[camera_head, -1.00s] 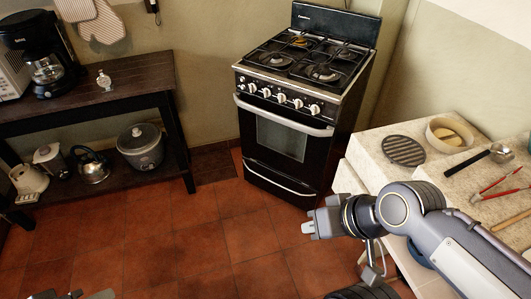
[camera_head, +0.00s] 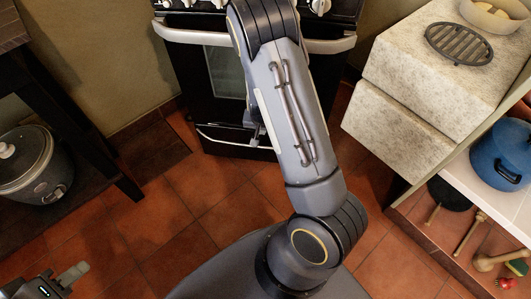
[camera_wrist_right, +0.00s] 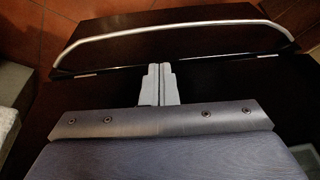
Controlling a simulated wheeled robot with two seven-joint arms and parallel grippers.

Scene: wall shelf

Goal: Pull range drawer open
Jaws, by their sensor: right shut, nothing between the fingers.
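The black range (camera_head: 195,85) stands at the top of the head view, partly hidden by my right arm. Its lower drawer has a silver bar handle (camera_head: 222,140), whose right part is hidden by the arm. In the right wrist view the curved handle (camera_wrist_right: 180,27) spans the dark drawer front (camera_wrist_right: 180,45). My right gripper (camera_wrist_right: 160,68) is shut and empty, its fingertips close to the drawer front and apart from the handle bar. I cannot tell whether the drawer stands slightly out. My left gripper (camera_head: 72,275) is at the lower left, far from the range, its jaws unclear.
The oven door handle (camera_head: 185,38) runs above the drawer. A stone-topped counter (camera_head: 400,110) stands to the right, with a blue pot (camera_head: 500,153) on a shelf. A dark table with a slow cooker (camera_head: 30,165) is at left. Tiled floor (camera_head: 190,200) is open between them.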

